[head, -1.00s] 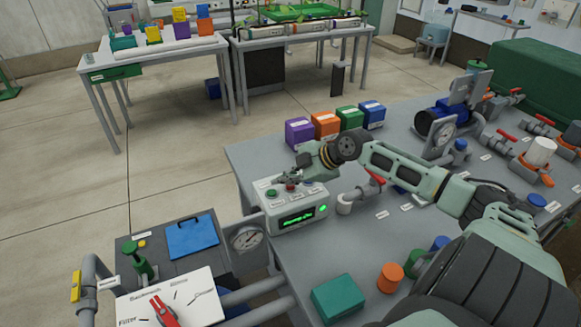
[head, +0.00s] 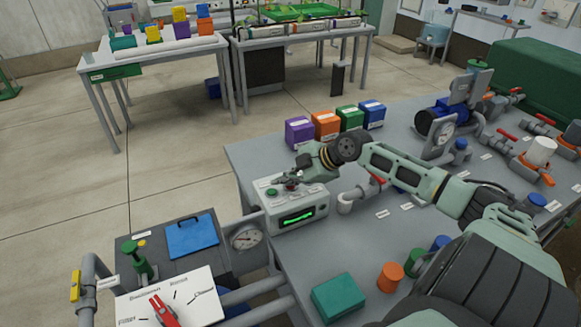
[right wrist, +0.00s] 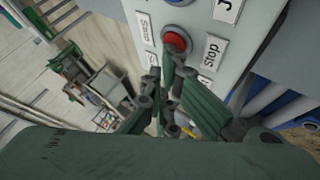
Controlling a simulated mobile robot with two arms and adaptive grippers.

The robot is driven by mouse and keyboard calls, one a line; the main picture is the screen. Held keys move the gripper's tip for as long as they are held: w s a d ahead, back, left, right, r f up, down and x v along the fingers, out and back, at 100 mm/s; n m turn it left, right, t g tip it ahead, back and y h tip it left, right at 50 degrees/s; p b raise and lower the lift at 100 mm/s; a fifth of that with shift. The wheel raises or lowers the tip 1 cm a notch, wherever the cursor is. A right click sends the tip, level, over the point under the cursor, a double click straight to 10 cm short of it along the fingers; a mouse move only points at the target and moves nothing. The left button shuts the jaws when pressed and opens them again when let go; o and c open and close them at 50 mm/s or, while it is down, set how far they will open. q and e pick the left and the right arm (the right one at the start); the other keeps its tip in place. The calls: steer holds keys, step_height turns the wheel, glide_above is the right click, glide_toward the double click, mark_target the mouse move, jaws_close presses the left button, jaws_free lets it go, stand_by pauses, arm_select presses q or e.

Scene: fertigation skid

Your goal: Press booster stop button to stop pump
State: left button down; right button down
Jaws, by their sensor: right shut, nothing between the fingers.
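The grey booster control box (head: 300,201) stands at the left edge of the grey bench. Its front display (head: 297,217) shows a bright green line, and a green button (head: 271,192) shows on its top. In the right wrist view the red stop button (right wrist: 175,41) sits beside a label reading "Stop" (right wrist: 211,54). My right gripper (head: 287,182) is shut and empty over the box top. In the right wrist view its fingertips (right wrist: 177,66) are at the red button's lower edge; I cannot tell whether they press it. My left gripper is not in view.
Purple, orange, green and blue boxes (head: 326,124) stand behind the control box. A pipe with a red handle (head: 377,179) is to its right. A teal box (head: 338,297) and an orange cylinder (head: 391,277) stand at the front of the bench.

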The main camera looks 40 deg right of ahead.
steer(key=shift+r+p, duration=0.5)
steer(key=shift+r, duration=0.2)
step_height(320, 180, up, 5)
steer(key=p, duration=0.4)
stand_by(0.8)
